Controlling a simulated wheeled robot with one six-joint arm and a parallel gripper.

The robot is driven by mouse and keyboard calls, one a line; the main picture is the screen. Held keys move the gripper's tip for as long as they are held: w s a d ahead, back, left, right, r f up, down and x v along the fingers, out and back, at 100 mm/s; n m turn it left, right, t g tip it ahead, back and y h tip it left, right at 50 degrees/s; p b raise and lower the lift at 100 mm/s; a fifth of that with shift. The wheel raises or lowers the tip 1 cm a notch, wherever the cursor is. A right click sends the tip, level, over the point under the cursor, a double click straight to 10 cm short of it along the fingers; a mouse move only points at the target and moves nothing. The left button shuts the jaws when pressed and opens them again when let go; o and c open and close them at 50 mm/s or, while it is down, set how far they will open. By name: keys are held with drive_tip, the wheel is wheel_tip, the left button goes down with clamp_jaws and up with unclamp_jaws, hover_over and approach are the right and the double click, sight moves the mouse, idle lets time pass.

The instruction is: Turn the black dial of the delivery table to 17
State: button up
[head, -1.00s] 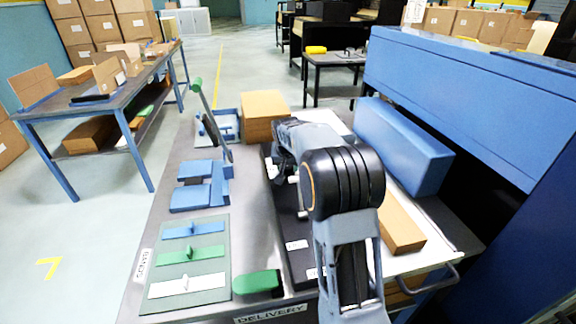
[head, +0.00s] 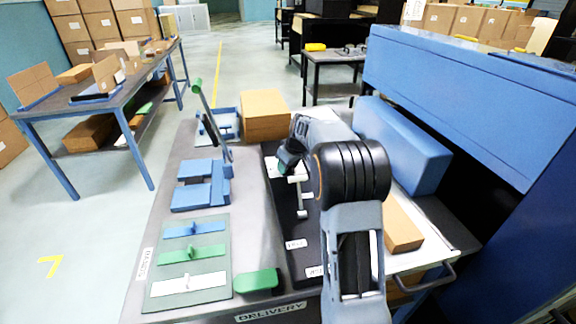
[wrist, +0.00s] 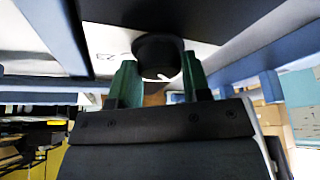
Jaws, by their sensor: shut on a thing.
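The black dial (wrist: 158,52) is a round dark knob in the wrist view, with a small white mark near its lower edge. My gripper (wrist: 159,66) has one green finger on each side of the dial and is shut on it. A printed number beside the dial sits on a pale surface; it looks like 25 but is hard to read. In the head view my gripper (head: 285,164) is partly hidden by my arm, above the delivery table (head: 180,302). The dial cannot be made out in that view.
A white T-shaped part (head: 302,198) stands on the table's black strip. A green block (head: 256,281), colored plates (head: 190,255), blue fixtures (head: 200,190) and a cardboard box (head: 265,115) lie to the left. A long blue cover (head: 400,145) is close on the right.

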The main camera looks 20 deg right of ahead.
drive_tip(key=shift+n+y, duration=0.5)
drive_tip(key=shift+n, duration=0.8)
drive_tip(key=shift+n+g, duration=0.3)
drive_tip(key=shift+g, duration=0.1)
drive_tip(key=o, duration=0.9)
drive_tip(key=p+v, duration=0.1)
drive_tip(key=v, duration=1.2)
drive_tip(key=shift+s+d+r, duration=0.2)
drive_tip(key=shift+r, duration=0.1)
